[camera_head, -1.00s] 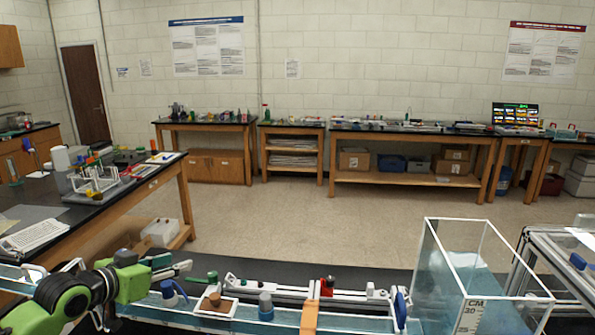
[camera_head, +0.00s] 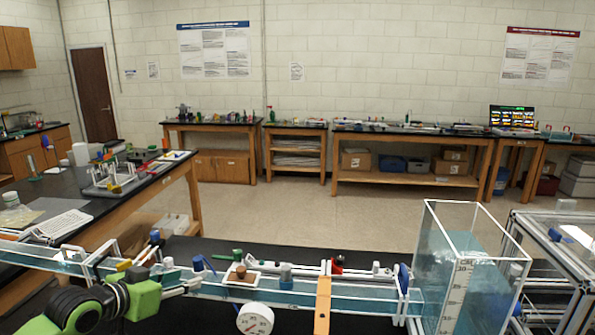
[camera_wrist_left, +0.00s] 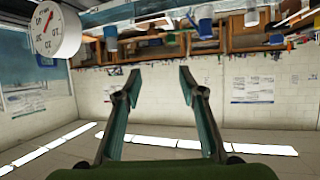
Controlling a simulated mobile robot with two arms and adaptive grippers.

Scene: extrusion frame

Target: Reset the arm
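My left arm comes in from the lower left in the head view, with its green and black wrist low in the picture. My left gripper (camera_head: 190,283) is just in front of the long water channel (camera_head: 345,294); I cannot tell if it touches it. In the left wrist view the two fingers of this gripper (camera_wrist_left: 157,82) stand wide apart with nothing between them. My right gripper is in neither view.
A clear tank with a scale (camera_head: 455,290) stands at the right end of the channel. A round dial gauge (camera_head: 254,319) is right of my left gripper. A metal extrusion frame (camera_head: 566,243) is at far right. A side bench (camera_head: 85,207) stands at left.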

